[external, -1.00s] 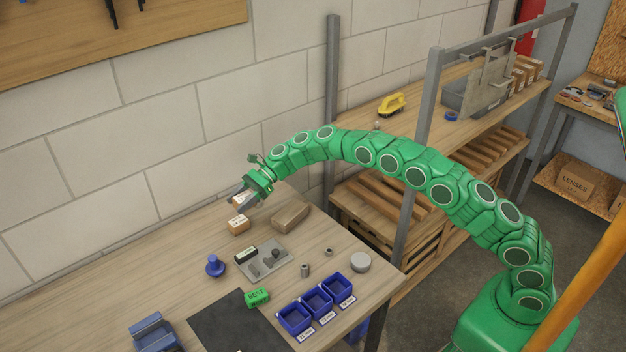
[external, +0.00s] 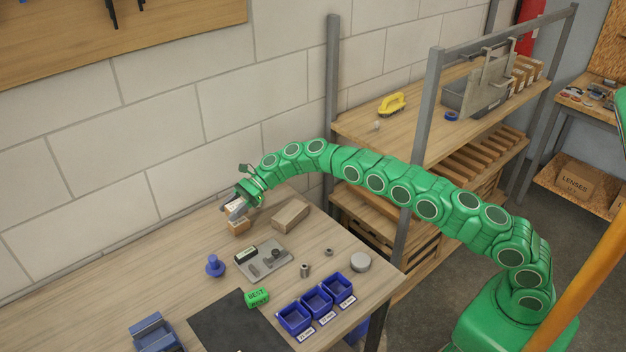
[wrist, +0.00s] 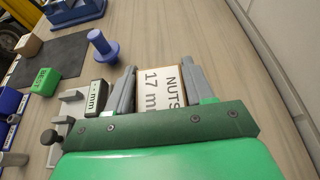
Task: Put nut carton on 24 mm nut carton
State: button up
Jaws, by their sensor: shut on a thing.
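My gripper (external: 235,204) is shut on a small carton, whose label in the wrist view reads NUTS 17 mm (wrist: 160,90). The carton sits between the two grey fingers. In the external view another small tan carton (external: 238,228) stands on the workbench directly below the gripper; its label is too small to read. The held carton overlaps its top in the picture, and I cannot tell whether they touch. The lower carton is hidden in the wrist view.
A brown block (external: 291,215) lies right of the cartons. A grey fixture plate (external: 270,268), a blue knob (external: 215,266), a green box (external: 257,297) and blue bins (external: 317,303) are nearer the front. The wall is close behind. Bench left of the cartons is clear.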

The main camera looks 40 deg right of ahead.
jog(key=shift+f, duration=1.5)
jog(key=o, duration=1.2)
jog(key=shift+f, duration=0.1)
jog(key=shift+v, duration=0.8)
jog(key=v, duration=1)
jog(key=shift+d, duration=0.2)
